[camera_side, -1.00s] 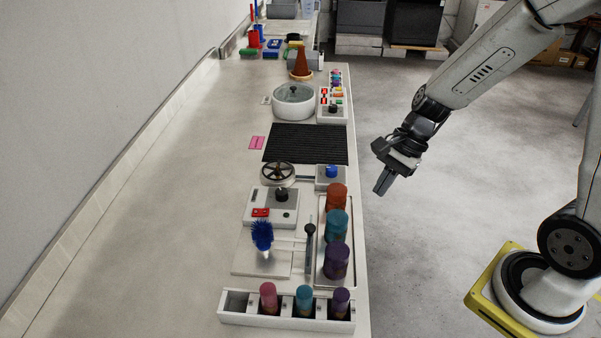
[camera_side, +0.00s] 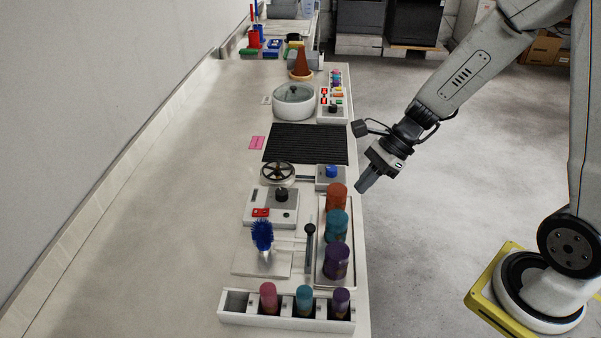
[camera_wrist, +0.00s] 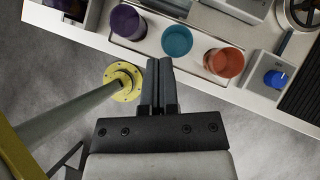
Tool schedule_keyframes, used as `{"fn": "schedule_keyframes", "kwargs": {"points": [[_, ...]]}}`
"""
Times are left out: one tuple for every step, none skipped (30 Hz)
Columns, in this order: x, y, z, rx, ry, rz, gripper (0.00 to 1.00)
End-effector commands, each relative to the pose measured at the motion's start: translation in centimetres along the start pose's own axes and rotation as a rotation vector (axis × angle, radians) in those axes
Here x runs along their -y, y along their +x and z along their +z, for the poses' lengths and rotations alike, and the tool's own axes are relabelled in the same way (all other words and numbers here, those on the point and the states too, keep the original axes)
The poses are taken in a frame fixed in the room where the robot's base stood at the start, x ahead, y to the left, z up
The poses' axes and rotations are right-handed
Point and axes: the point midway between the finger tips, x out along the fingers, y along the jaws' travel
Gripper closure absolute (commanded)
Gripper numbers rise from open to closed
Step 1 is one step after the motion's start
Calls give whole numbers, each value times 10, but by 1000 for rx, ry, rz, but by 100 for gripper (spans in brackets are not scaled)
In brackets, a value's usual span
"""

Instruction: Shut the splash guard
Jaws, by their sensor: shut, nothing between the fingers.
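My gripper (camera_side: 363,186) is shut and empty, just off the right edge of the bench (camera_side: 170,190), close to the orange cup. In the wrist view its closed fingers (camera_wrist: 158,68) point at the long tray of cups. I cannot pick out the splash guard with certainty. An upright dark-handled lever (camera_side: 309,245) stands beside a pale plate (camera_side: 250,266) with a blue brush (camera_side: 262,237); whether it belongs to a guard I cannot tell.
Near the gripper stand an orange cup (camera_side: 337,196), a teal cup (camera_side: 337,226) and a purple cup (camera_side: 336,262) in a tray. A blue-knob box (camera_side: 331,178), a handwheel (camera_side: 278,173) and a tube rack (camera_side: 235,316) are on the bench.

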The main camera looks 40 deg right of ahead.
Motion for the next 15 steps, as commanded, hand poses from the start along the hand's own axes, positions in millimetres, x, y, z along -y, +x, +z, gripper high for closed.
{"fn": "schedule_keyframes", "kwargs": {"points": [[-1,7,0,1,1,4,100],[-1,10,0,1,1,5,100],[-1,16,0,0,-1,4,100],[-1,20,0,0,1,5,100],[-1,23,0,0,1,5,100],[-1,28,0,0,0,4,100],[-1,32,0,0,0,5,100],[0,36,0,0,1,4,100],[0,41,0,0,-1,4,100],[-1,45,0,0,0,4,100],[-1,48,0,-1,0,4,100],[0,53,0,-1,0,3,100],[0,57,0,0,0,4,100],[0,60,0,0,0,3,100],[-1,65,0,0,-1,4,100]]}}
